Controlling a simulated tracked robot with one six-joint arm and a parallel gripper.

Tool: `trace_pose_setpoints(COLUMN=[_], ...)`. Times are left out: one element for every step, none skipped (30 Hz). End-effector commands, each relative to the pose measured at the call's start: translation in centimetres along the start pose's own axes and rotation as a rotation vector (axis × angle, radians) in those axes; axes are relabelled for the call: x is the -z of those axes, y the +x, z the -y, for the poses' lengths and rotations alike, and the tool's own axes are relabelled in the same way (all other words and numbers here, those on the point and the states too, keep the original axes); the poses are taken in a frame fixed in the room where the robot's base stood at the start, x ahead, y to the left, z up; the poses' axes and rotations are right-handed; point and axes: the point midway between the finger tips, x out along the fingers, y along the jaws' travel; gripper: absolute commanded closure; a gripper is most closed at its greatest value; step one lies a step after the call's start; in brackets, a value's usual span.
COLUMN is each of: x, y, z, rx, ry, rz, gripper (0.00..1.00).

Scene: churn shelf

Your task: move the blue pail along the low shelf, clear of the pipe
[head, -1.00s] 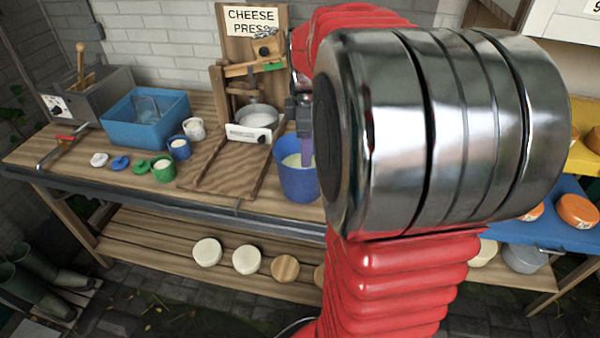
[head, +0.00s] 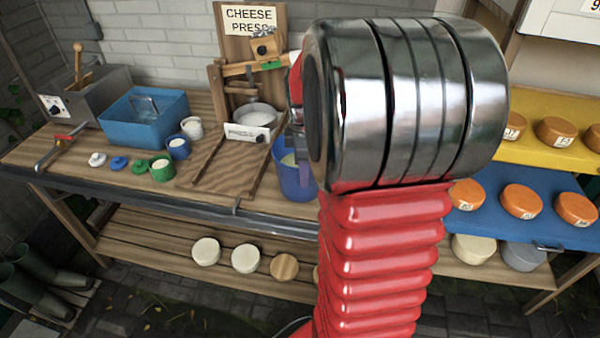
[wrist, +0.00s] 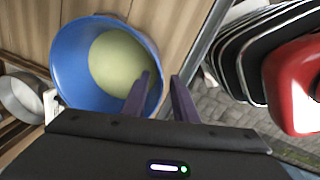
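The blue pail (head: 290,178) stands upright on the wooden bench top, right of the cheese press, partly hidden by my arm. In the wrist view the pail (wrist: 72,62) is seen from above, with pale, creamy contents. My gripper (wrist: 160,78) has its two purple fingers apart at the pail's right rim. One finger is over the opening and the other is outside the wall. A gap shows between them, and I see no firm grip on the rim. In the head view the gripper is mostly hidden behind my wrist. I cannot pick out the pipe with certainty.
The cheese press (head: 252,115) stands close left of the pail. A dark rail (head: 150,203) runs along the bench's front edge. A lower slatted shelf (head: 150,245) holds several round cheeses. Blue shelf (head: 500,228) and yellow shelf (head: 525,152) with orange cheeses lie at right.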

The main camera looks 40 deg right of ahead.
Motion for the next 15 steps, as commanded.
trace_pose_setpoints(x=[0.0,0.0,0.1,0.1,0.1,0.1,0.2,0.2,0.2,0.2,0.2,0.2,0.2,0.2,0.2], y=[0.3,0.5,0.9,1.2,1.6,2.1,2.5,3.0,3.5,3.9,4.2,4.6,4.8,5.0,5.1], z=[0.0,0.0,0.0,0.0,0.0,-0.1,-0.1,-0.1,-0.1,-0.1,-0.1,-0.2,-0.2,-0.2,-0.2], rx=[0.002,0.002,0.003,0.004,0.004,0.004,0.004,0.005,0.004,0.004,0.004,0.003,0.002,0.002,0.002], ry=[0.0,0.0,0.0,0.0,0.0,0.0,0.0,0.0,0.0,0.0,0.0,0.0,0.0,0.0,0.0], rz=[0.0,0.0,0.0,0.0,0.0,0.0,0.0,0.001,0.0,0.0,0.0,0.0,0.0,0.0,0.0], gripper=[0.74,0.74,0.74,0.74,0.74,0.74,0.74,0.74,0.74,0.74,0.74,0.74,0.74,0.74,0.74])
